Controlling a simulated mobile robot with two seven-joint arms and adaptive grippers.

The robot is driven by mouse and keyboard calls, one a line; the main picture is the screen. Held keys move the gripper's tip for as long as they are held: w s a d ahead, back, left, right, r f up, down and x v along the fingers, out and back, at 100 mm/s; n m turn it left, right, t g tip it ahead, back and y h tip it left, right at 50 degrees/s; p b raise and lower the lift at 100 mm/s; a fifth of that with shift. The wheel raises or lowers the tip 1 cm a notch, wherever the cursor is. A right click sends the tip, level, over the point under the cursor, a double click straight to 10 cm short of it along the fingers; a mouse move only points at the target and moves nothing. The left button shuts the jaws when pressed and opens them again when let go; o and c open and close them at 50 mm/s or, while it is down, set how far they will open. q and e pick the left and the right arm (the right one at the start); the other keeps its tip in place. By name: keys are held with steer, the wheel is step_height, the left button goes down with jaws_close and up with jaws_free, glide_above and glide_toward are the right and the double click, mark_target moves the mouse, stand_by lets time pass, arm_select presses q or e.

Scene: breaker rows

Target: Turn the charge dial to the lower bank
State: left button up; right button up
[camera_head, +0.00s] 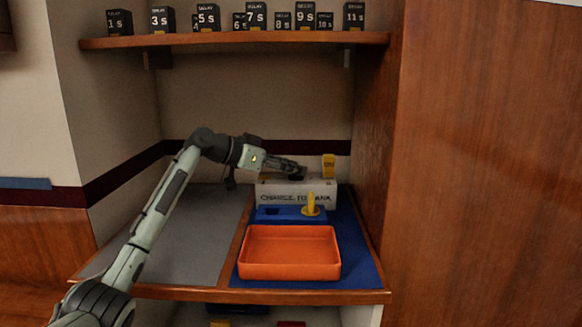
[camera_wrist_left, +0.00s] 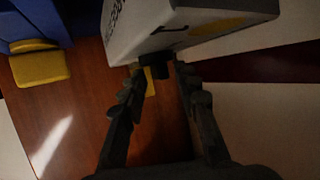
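A white box (camera_head: 312,194) with lettering that seems to read "CHARGE TO BANK" stands at the back of the blue mat. Its side and a face with a black line and a yellow patch show in the left wrist view (camera_wrist_left: 140,25). A small dark knob-like part (camera_wrist_left: 154,66), perhaps the dial, juts from the box's edge, with a yellow bit below it. My right gripper is out of view.
A blue block (camera_head: 283,214) with an upright yellow peg (camera_head: 311,204) stands before the box. An orange tray (camera_head: 290,270) is in front. A yellow tag (camera_head: 328,163) stands behind. Several black delay blocks line the shelf (camera_head: 240,39) above. The grey mat (camera_head: 205,235) is clear.

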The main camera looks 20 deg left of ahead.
arm_select(q)
jaws_close()
steer(key=shift+s+n+y, duration=0.1)
steer(key=shift+n+y, duration=0.2)
steer(key=n+t+y, duration=0.1)
steer(key=y, duration=0.1)
steer(key=n+t+y, duration=0.1)
steer(key=n, duration=0.1)
steer(key=shift+s+d+r+n+y, duration=0.1)
steer(key=shift+s+d+n+y, duration=0.05)
steer(key=shift+d+n+y, duration=0.2)
steer(key=n+y, duration=0.1)
steer(key=n+t+y, duration=0.1)
steer(key=y, duration=0.1)
steer(key=shift+d+n, duration=0.2)
steer(key=shift+n, duration=0.15)
steer(key=n+y, duration=0.4)
steer(key=y, duration=0.1)
steer(key=d+n+y, duration=0.1)
steer(key=n+y, duration=0.1)
steer(key=shift+g+y, duration=0.35)
steer(key=shift+g, duration=0.05)
steer(key=shift+w+n+g+y, duration=0.15)
steer(key=shift+n+g+y, duration=0.55)
steer(key=shift+n+y, duration=0.35)
steer(key=shift+w+n+g+y, duration=0.1)
steer(key=shift+n+g+y, duration=0.7)
steer(key=shift+n, duration=0.35)
